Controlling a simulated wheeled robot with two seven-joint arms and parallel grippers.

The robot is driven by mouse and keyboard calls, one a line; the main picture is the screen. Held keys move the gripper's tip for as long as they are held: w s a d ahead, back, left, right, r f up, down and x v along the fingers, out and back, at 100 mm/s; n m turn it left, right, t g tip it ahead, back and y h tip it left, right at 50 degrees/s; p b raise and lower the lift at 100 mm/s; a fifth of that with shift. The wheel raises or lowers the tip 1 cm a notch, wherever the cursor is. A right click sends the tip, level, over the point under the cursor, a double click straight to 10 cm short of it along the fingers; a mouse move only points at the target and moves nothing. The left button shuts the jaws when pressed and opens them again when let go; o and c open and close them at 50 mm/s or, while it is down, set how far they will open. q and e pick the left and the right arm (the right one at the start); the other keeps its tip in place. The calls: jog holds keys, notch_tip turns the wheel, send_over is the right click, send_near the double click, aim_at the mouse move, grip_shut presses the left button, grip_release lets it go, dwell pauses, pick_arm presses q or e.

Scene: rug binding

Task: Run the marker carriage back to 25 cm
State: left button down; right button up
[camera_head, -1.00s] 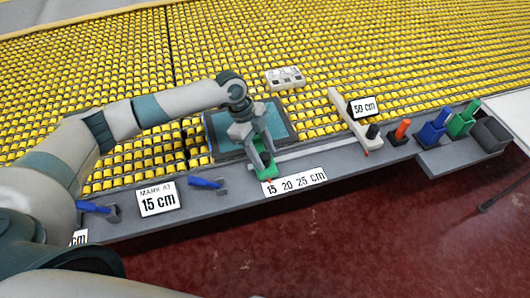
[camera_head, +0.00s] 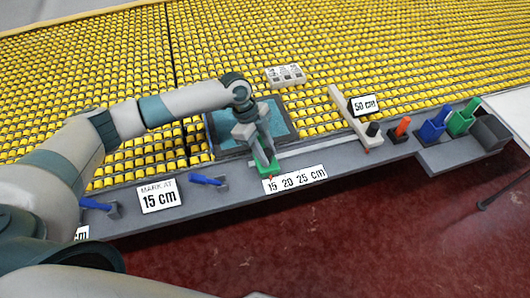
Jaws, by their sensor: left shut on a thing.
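The green marker carriage (camera_head: 265,165) sits on the rail along the grey ledge, its red pointer close to the 15 mark on the scale label (camera_head: 295,179), which reads 15, 20 and 25 cm. My left gripper (camera_head: 262,150) comes down from above and is shut on the carriage; its fingers hide the carriage's upper part. The rail (camera_head: 325,147) runs clear to the right of the carriage. A sign (camera_head: 159,197) on the ledge to the left reads "MARK AT 15 cm". My right gripper is not in view.
A pale stop bar (camera_head: 352,115) with a 50 cm sign (camera_head: 363,106) crosses the rail's right end. Orange, blue and green items and a dark bin (camera_head: 491,133) stand further right. Blue-handled clamps (camera_head: 207,180) lie left. A teal panel (camera_head: 279,117) is behind the gripper.

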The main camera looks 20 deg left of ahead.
pick_arm(q)
jog(key=w+d+b, duration=0.1)
jog(key=w+d, duration=0.2)
jog(key=d, duration=0.2)
jog(key=w+d+b, duration=0.1)
jog(key=w+d, duration=0.1)
jog(key=d, duration=0.1)
jog(key=shift+w+d+b, duration=0.2)
jog(key=shift+w+b, duration=0.1)
jog(key=shift+w, duration=0.05)
jog(key=shift+r, duration=0.15)
jog(key=c, duration=1.4)
grip_release()
jog(key=shift+o, duration=0.2)
jog(key=shift+d, duration=0.15)
jog(key=shift+a, duration=0.2)
